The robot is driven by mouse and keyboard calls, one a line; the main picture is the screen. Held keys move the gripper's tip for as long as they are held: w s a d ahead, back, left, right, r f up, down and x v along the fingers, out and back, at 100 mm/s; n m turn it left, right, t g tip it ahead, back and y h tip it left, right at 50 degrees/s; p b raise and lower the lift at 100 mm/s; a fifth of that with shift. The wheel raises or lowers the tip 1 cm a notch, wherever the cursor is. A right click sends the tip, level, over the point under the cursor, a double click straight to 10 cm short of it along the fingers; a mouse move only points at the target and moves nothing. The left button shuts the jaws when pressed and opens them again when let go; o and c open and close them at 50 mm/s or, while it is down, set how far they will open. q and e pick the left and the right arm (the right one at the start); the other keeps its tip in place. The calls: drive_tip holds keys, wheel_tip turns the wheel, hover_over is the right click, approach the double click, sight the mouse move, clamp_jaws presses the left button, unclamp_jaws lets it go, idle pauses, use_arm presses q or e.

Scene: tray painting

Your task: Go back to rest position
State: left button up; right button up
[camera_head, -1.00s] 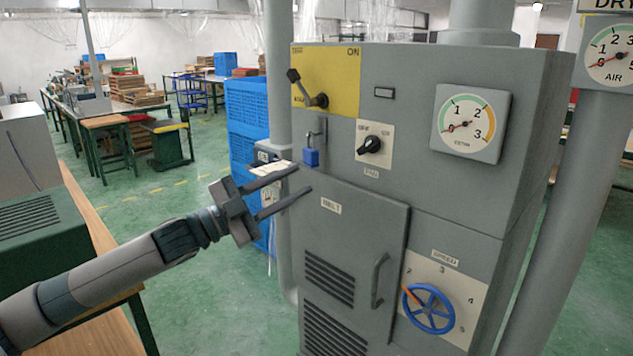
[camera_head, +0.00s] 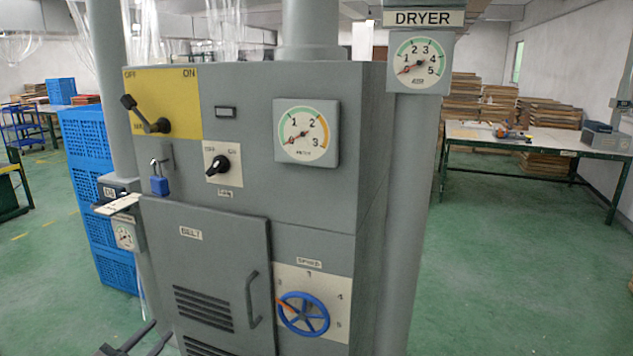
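My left gripper (camera_head: 143,342) shows only at the bottom edge of the head view, left of centre. Its two dark fingers are spread apart with nothing between them. It is low in front of the grey machine cabinet (camera_head: 300,82), near the louvred belt door (camera_head: 212,262). The rest of the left arm is out of view. My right gripper is not in view.
The cabinet carries a lever on a yellow plate (camera_head: 183,87), a blue padlock (camera_head: 159,186), a black knob (camera_head: 217,165), a gauge (camera_head: 306,133) and a blue handwheel (camera_head: 304,314). Blue crates (camera_head: 88,150) stand left. Green floor (camera_head: 500,260) is clear at right.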

use_arm(q)
drive_tip(key=s+d+f+n+g+y, duration=0.15)
drive_tip(key=s+f, duration=0.45)
drive_tip(key=f, duration=0.7)
drive_tip(key=s+d+f+n+g+y, duration=0.1)
drive_tip(key=s+d+f+g, duration=0.1)
drive_tip(key=s+f, duration=0.75)
drive_tip(key=s+d+f+n+g+y, duration=0.15)
drive_tip(key=s+f, duration=0.25)
drive_tip(key=f, duration=1.1)
drive_tip(key=s+d+f+g, duration=0.2)
drive_tip(key=s+d+f, duration=0.3)
drive_tip(key=s, duration=0.5)
drive_tip(key=s+d+f+n+g, duration=0.1)
drive_tip(key=s+d+f, duration=0.3)
drive_tip(key=s+f, duration=0.4)
drive_tip(key=s+d+f+g+h, duration=0.1)
drive_tip(key=s+d+f+g, duration=0.3)
drive_tip(key=s, duration=0.9)
wheel_tip(320, 180, down, 2)
drive_tip(key=shift+s+d+f+n, duration=0.2)
drive_tip(key=shift+d+n, duration=0.1)
drive_tip(key=shift+d, duration=0.5)
